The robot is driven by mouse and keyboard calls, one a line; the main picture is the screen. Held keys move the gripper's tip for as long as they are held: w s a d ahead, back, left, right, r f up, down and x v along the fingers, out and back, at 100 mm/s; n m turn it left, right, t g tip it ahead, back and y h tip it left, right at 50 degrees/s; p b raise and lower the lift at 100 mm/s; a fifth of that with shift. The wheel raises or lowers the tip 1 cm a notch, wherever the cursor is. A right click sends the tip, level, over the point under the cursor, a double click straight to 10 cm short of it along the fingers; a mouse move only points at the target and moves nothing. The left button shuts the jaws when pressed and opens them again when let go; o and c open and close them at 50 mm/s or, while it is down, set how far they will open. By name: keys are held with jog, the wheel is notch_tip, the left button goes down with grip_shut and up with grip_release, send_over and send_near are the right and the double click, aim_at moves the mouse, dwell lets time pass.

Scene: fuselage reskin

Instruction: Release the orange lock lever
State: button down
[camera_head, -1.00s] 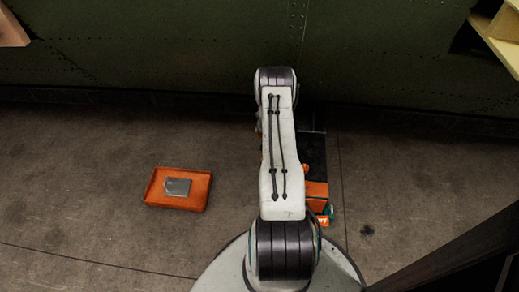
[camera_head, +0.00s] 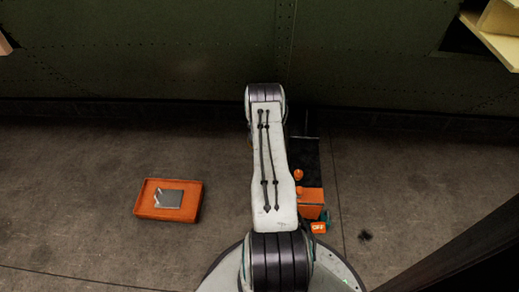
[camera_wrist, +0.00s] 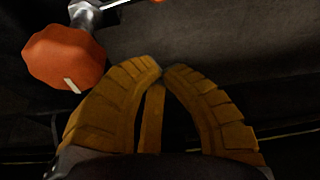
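In the wrist view an orange knob (camera_wrist: 65,58) with a white mark sits at the upper left, beside a bright metal shaft (camera_wrist: 88,14). Whether this knob is the lock lever I cannot tell. My gripper (camera_wrist: 161,72) has ribbed yellow fingers whose tips meet, with nothing visible between them. It is right of the knob and apart from it in the picture. My gripper is hidden there behind my arm.
An orange tray (camera_head: 148,202) holding a grey plate (camera_head: 169,199) lies on the floor at left. A dark green riveted wall (camera_head: 150,50) runs across the back. A yellowish ledge (camera_head: 492,38) juts in at upper right. The floor between tray and arm is clear.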

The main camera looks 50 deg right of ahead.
notch_tip(320, 180, down, 7)
jog(key=s+a+b, duration=0.1)
jog(key=b, duration=0.9)
jog(key=shift+s+a+r, duration=0.1)
dwell(0.6)
